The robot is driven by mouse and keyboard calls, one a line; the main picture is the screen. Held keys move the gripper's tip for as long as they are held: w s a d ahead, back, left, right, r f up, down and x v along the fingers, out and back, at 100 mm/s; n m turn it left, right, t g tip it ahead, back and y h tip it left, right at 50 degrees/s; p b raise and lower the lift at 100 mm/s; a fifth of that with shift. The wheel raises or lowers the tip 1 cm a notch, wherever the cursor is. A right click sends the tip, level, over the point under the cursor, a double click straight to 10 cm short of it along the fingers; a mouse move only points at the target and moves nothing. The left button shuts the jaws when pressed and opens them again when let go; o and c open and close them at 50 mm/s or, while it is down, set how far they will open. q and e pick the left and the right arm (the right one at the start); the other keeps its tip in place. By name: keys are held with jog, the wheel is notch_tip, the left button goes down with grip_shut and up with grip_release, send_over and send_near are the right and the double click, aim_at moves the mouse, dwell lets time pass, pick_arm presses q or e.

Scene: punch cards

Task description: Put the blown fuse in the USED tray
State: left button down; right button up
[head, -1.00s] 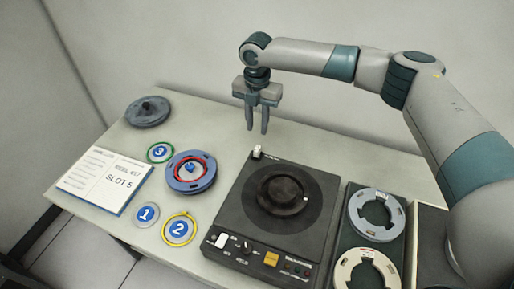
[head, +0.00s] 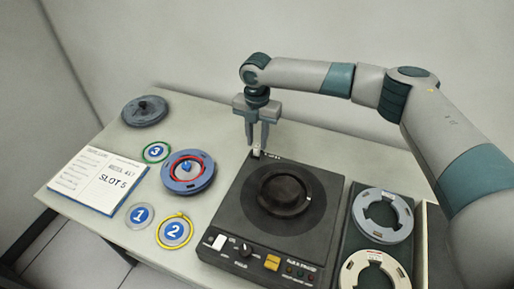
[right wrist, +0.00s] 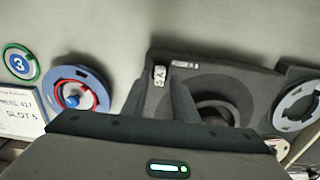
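A small pale fuse-like piece (head: 256,154) stands at the back left corner of the black reel machine (head: 225,225). In the right wrist view it shows as a light block with dark marking (right wrist: 160,75), not clearly readable. My right gripper (head: 257,147) points down just above this piece. Its two fingers (right wrist: 160,103) are apart with nothing between the tips; whether they touch the piece I cannot tell. No readable USED label shows; a dark tray-like edge (head: 424,240) at the right is partly hidden by my right arm. My left gripper is not in view.
A blue reel (head: 188,184) with a red ring, numbered rings, an open booklet (head: 98,181) reading SLOT 5 and a dark disc (head: 145,112) lie left of the machine. A dark rack (head: 352,235) with a grey reel (head: 383,232) and a cream reel stands right of it.

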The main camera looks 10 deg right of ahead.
aim_at(257, 146)
jog(key=shift+f, duration=0.85)
grip_shut()
jog(key=shift+r, duration=0.25)
jog(key=shift+r+p, duration=2.7)
jog(key=shift+p, duration=0.15)
jog(key=shift+r, duration=0.1)
notch_tip(257, 146, up, 7)
jog(key=p, duration=0.6)
jog(key=shift+p, duration=0.3)
